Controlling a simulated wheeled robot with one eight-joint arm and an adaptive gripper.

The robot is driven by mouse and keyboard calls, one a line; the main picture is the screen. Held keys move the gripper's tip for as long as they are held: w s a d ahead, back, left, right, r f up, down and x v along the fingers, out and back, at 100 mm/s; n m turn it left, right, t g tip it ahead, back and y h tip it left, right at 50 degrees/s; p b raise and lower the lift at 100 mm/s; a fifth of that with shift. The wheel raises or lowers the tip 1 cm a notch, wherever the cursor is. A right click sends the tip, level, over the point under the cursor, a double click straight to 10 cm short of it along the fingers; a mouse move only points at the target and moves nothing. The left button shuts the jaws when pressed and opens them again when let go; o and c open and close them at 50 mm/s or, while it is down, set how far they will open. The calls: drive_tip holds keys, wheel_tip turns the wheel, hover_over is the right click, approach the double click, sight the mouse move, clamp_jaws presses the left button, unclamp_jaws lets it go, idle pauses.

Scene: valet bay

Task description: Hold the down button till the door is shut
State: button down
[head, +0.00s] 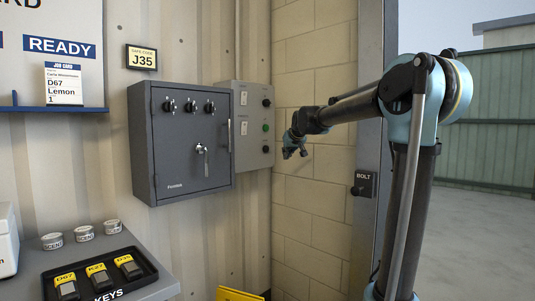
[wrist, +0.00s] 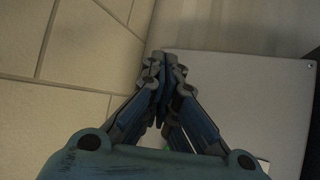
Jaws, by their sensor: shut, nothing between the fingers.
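A grey control panel (head: 254,112) is fixed to the corrugated wall, right of the dark safe. It carries pale labels or switches, a dark knob near the top, a green button (head: 265,128) and a dark button (head: 265,149) below it. Lettering is too small to tell which is down. My gripper (head: 291,151) is shut and empty, in front of the block wall just right of the panel. In the wrist view its closed fingers (wrist: 163,62) overlap the left edge of the pale panel face (wrist: 240,100). Contact with a button cannot be told. The door itself is not clearly visible.
The safe (head: 190,145) with knobs and a handle juts out left of the panel. A block wall (head: 315,200) stands close on the right, with a post bearing a bolt (head: 365,184). A key tray (head: 100,270) lies on the counter. Open yard shows beyond the post.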

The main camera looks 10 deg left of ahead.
sight(266, 149)
drive_tip(key=w+a, duration=0.5)
drive_tip(key=a, duration=0.2)
drive_tip(key=shift+w, duration=0.2)
idle(0.4)
idle(1.4)
drive_tip(key=shift+w+a, duration=0.25)
drive_tip(key=shift+a, duration=0.05)
